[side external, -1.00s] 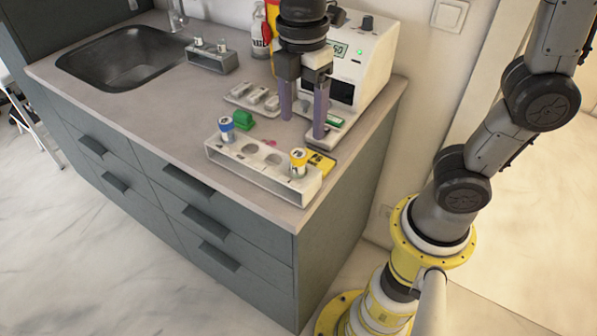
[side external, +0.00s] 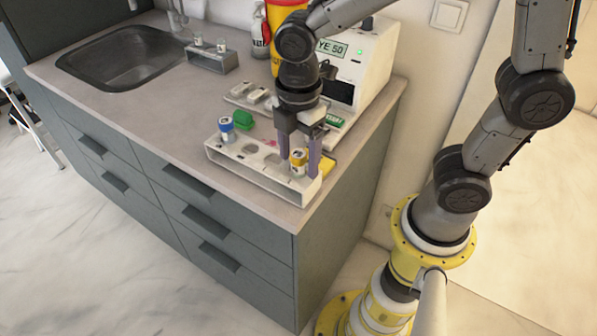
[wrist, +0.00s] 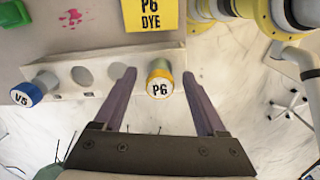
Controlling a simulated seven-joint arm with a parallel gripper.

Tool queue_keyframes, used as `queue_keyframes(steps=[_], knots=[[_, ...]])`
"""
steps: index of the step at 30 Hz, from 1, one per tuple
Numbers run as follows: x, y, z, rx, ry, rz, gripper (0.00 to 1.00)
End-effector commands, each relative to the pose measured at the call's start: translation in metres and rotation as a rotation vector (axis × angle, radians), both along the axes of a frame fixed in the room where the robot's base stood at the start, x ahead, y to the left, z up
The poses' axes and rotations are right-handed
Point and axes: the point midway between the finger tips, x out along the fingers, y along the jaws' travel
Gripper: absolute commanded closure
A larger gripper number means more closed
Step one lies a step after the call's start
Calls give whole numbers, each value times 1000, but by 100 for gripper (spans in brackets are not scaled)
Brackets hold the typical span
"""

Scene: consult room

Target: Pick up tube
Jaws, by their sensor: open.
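A yellow-capped tube marked P6 (wrist: 159,84) stands in the right end of the white rack (side external: 240,168). It also shows in the side external view (side external: 298,160). A blue-capped tube marked V5 (wrist: 27,95) stands at the rack's left end and shows in the side external view (side external: 226,127). My gripper (side external: 299,166) is open, its two purple fingers on either side of the yellow-capped tube. In the wrist view my gripper (wrist: 157,75) has the yellow cap between its fingers, nearer the right one, with visible gaps.
A yellow card reading P6 DYE (wrist: 150,13) lies behind the rack. A green object (side external: 242,118), a pink stain (wrist: 71,18) and a white machine (side external: 372,70) are on the counter. A second small rack (side external: 212,58) stands near the sink (side external: 125,57).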

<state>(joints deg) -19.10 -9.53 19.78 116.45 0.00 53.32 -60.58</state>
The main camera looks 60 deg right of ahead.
Motion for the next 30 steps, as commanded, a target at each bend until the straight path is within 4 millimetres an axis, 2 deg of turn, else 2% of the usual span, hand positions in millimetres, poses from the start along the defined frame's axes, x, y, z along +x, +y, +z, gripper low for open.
queue_keyframes(steps=[2, 12, 14, 24, 26, 30], knots=[[0, 0, 0, 0, 0, 0, 30], [0, 0, 1, 0, -1, 0, 91], [0, 0, 1, 0, -1, 0, 100], [1, 0, 3, 1, -2, 0, 100], [1, 0, 8, 1, -3, 0, 100], [1, 0, 30, 2, -5, 0, 100]])
